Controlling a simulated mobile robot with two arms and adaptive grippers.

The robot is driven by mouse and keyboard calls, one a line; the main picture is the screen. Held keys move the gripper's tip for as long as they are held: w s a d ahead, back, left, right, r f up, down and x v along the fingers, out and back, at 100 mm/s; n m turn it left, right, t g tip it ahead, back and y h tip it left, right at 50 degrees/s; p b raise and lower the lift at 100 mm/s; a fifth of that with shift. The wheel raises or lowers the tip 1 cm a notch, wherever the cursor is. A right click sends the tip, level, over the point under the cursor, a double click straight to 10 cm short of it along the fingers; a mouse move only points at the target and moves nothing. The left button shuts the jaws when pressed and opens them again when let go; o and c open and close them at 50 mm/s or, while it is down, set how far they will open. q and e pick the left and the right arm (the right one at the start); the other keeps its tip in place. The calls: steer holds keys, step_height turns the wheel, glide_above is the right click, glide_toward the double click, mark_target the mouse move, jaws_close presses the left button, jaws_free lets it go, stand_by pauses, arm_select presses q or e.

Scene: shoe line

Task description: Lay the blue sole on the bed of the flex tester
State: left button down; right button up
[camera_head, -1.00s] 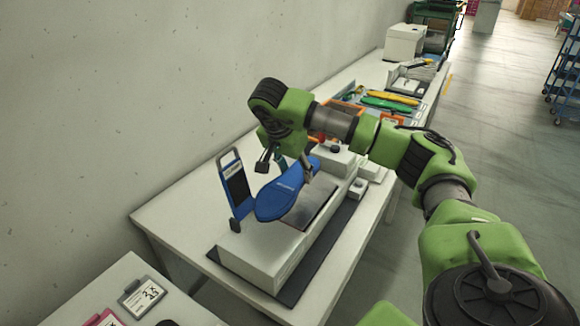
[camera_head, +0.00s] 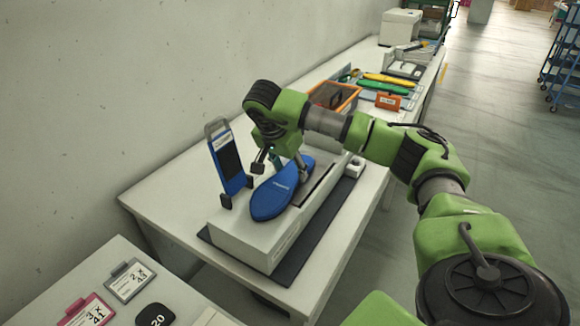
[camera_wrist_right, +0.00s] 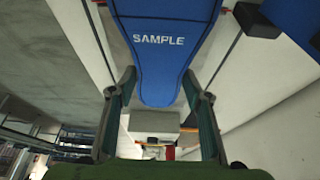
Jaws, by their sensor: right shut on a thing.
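The blue sole (camera_head: 270,203) is over the top of the flex tester (camera_head: 243,247), a pale box on a dark mat. It runs along the bed and covers much of it; I cannot tell whether it rests fully on it. My right gripper (camera_head: 282,171) is shut on the sole's far part from above. In the right wrist view the sole (camera_wrist_right: 165,50), lettered SAMPLE, is between the two fingers of the right gripper (camera_wrist_right: 160,83). My left gripper is not in view.
An upright blue panel with a grey handle (camera_head: 228,165) stands close left of the sole. Behind are an orange-rimmed tray (camera_head: 350,103) and several tools. Number cards (camera_head: 130,281) lie on the near table. The white table (camera_head: 160,193) is clear at left.

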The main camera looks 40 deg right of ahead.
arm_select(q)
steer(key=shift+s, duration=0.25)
arm_select(e)
steer(key=shift+f, duration=0.1)
steer(key=o, duration=1.4)
steer(key=shift+c, duration=0.2)
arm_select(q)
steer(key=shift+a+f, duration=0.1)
arm_select(e)
steer(key=v, duration=1.2)
